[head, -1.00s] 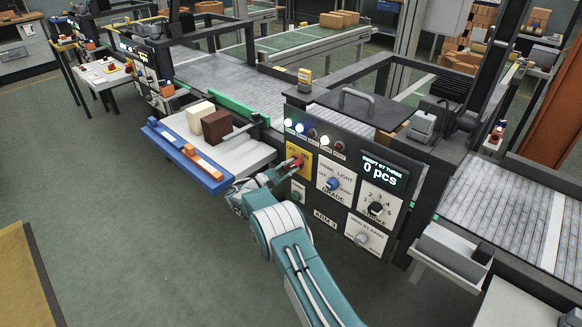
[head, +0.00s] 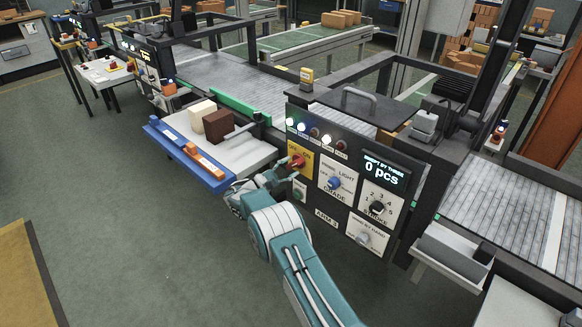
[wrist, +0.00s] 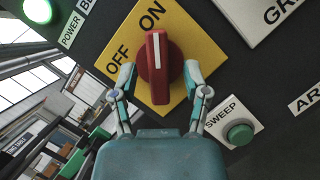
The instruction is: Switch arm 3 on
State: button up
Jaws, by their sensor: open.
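The red knob (wrist: 160,68) sits on a yellow plate (wrist: 187,22) marked OFF and ON. In the wrist view its white line points up toward the word ON. In the head view the red knob (head: 297,161) is on the ARM 3 panel (head: 300,231), left of the GRADE dial. My gripper (wrist: 163,78) is open, with one finger on each side of the knob's lower part. Gaps show between the fingers and the knob. In the head view my gripper (head: 281,178) is just below and left of the knob.
A green SWEEP button (wrist: 240,132) is close to the right finger. The green POWER lamp (wrist: 38,11) is lit. A tray (head: 232,160) with a brown block (head: 218,126) and a cream block (head: 202,115) juts out left of the panel. The display (head: 384,172) reads 0 pcs.

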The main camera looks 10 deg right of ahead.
jog(key=v, duration=1.1)
jog(key=shift+a, duration=0.2)
jog(key=s+d+r+m+g+y, duration=0.2)
jog(key=d+r+g+y, duration=0.2)
jog(key=d+r, duration=0.55)
jog(key=s+d+r+m+g+y, duration=0.25)
jog(key=s+d+r+y, duration=0.2)
jog(key=s+r, duration=0.65)
jog(key=s+r+m+t+y, duration=0.1)
jog(key=s+r+m+y, duration=0.15)
jog(key=s, duration=0.55)
jog(key=s+r+m+t+y, duration=0.15)
jog(key=s+y, duration=0.25)
jog(key=s, duration=0.5)
jog(key=s+a+f+m+t+y, duration=0.2)
jog(key=s+m+y, duration=0.1)
jog(key=s, duration=1)
jog(key=shift+s+a+m+y, duration=0.3)
jog(key=shift+s+m+y, duration=0.05)
jog(key=shift+y, duration=0.55)
